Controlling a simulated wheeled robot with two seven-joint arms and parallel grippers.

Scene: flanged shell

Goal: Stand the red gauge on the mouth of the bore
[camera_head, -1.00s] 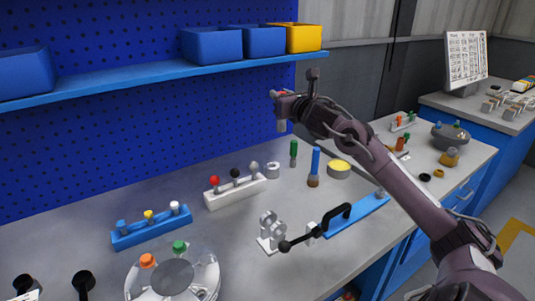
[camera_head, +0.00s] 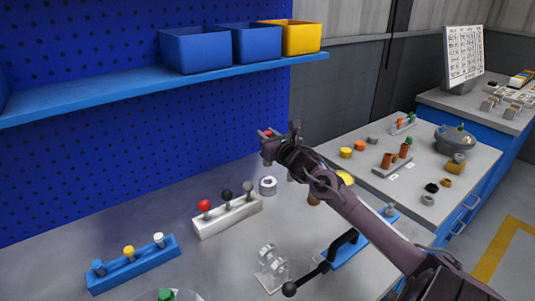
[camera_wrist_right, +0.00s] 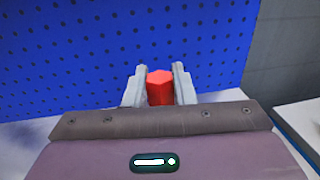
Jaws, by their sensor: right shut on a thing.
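My right gripper (camera_head: 270,146) is shut on a red-topped piece (camera_head: 267,134), apparently the red gauge, held above the back of the bench. In the right wrist view its red hexagonal head (camera_wrist_right: 160,88) sits upright between the two fingers; its lower part is hidden. A white ring with a hole (camera_head: 267,186) stands on the bench below the gripper, apart from it. A round flanged piece (camera_head: 165,297) shows only its rim and green cap at the bottom edge. I cannot tell which opening is the bore. My left gripper is not in view.
A white block (camera_head: 228,217) holds red, black and grey knobbed pins. A blue rack (camera_head: 134,266) stands front left. A clear stand (camera_head: 270,268) and a black-handled clamp (camera_head: 345,243) are nearer. A blue pegboard (camera_head: 120,150) closes the back. A dark flanged pot (camera_head: 455,143) stands right.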

